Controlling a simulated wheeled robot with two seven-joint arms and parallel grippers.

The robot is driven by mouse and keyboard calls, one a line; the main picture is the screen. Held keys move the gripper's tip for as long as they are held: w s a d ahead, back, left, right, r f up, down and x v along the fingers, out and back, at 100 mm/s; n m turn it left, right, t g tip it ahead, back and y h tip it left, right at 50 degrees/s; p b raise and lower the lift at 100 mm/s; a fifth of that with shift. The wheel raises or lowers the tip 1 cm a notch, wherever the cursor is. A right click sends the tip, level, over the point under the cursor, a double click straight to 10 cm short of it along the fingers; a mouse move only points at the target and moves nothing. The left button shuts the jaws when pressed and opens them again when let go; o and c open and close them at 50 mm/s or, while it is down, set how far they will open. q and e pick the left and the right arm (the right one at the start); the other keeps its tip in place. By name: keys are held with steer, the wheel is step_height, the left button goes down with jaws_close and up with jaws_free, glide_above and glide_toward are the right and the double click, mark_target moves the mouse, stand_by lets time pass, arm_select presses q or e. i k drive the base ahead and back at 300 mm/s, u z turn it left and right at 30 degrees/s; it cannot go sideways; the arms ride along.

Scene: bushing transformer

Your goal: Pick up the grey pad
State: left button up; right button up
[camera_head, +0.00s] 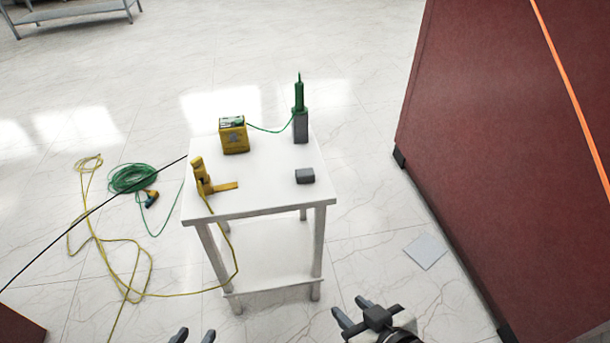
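A small dark grey block (305,176), which may be the grey pad, lies on the right part of the white table (262,190). A flat light grey square (425,251) lies on the floor right of the table; I cannot tell which of the two is the pad. My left gripper (194,336) shows only its fingertips at the bottom edge, apart and with nothing between them. My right gripper (351,309) is at the bottom, right of the table's front leg, with its fingers apart and empty. Both grippers are clear of both grey things.
On the table stand a yellow box (234,136), a yellow clamp-like tool (203,178) and a grey device with a green tip (300,118). Yellow cable (130,241) and coiled green cable (131,178) lie on the floor at left. A large dark red cabinet (510,150) fills the right.

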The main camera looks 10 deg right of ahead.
mark_target(306, 175)
steer(key=z, duration=0.35)
steer(key=k, duration=0.55)
steer(key=z, duration=0.7)
steer(key=i, duration=1.8)
steer(key=u, duration=1)
